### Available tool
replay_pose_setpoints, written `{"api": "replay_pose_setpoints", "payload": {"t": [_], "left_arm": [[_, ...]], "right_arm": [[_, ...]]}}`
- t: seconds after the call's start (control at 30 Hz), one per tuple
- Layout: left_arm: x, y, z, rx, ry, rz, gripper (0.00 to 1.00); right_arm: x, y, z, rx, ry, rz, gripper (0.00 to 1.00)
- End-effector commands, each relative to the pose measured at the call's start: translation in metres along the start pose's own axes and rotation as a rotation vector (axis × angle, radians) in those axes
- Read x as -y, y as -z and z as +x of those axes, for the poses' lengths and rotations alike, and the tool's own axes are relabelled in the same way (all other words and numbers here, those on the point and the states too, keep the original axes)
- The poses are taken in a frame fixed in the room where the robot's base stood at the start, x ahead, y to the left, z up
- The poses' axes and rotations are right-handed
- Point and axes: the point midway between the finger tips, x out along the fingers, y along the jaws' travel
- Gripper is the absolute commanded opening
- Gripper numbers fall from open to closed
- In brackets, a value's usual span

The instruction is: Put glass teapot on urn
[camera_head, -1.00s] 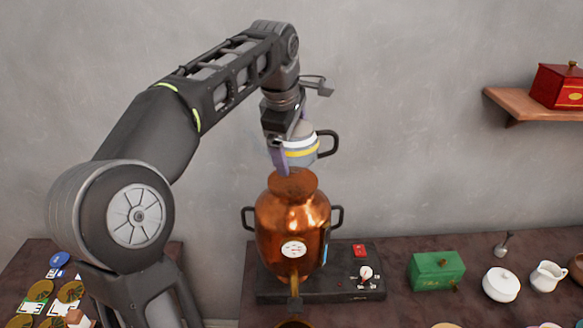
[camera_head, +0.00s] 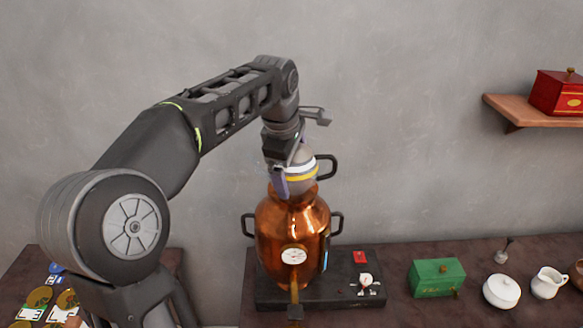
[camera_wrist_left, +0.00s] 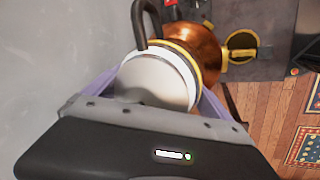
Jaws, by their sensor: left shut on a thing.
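The glass teapot (camera_head: 297,178) is a grey, rounded pot with white and yellow bands and a dark handle on its right side. My left gripper (camera_head: 280,184) is shut on it from above. The teapot sits at the mouth of the copper urn (camera_head: 285,228), its lower part touching or almost touching the top; I cannot tell which. In the left wrist view, purple fingers (camera_wrist_left: 158,95) flank the pale teapot (camera_wrist_left: 160,82), with the copper urn (camera_wrist_left: 203,45) beyond it. My right gripper is not in view.
The urn stands on a dark base (camera_head: 340,292) with a small tap and switches. A wall shelf (camera_head: 520,110) holds a red box (camera_head: 560,92).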

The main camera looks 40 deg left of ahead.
Motion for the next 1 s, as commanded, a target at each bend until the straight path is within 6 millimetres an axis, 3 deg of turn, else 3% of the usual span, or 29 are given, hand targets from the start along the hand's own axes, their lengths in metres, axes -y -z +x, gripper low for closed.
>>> {"api": "replay_pose_setpoints", "payload": {"t": [0.07,0.1,0.57,0.87,1.0], "left_arm": [[0.001,0.000,0.003,0.000,-0.002,0.000,0.38],[0.001,0.000,0.002,0.000,0.000,0.000,0.98],[-0.001,0.000,-0.009,-0.001,-0.001,0.000,1.00],[-0.001,0.000,-0.064,0.000,-0.005,-0.001,1.00],[-0.002,0.000,-0.098,-0.001,-0.003,0.000,1.00]], "right_arm": [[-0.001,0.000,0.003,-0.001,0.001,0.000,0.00],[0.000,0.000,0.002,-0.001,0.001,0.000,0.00],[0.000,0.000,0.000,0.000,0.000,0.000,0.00],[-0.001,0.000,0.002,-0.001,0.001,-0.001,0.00],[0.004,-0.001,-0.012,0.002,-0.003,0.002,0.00]]}}
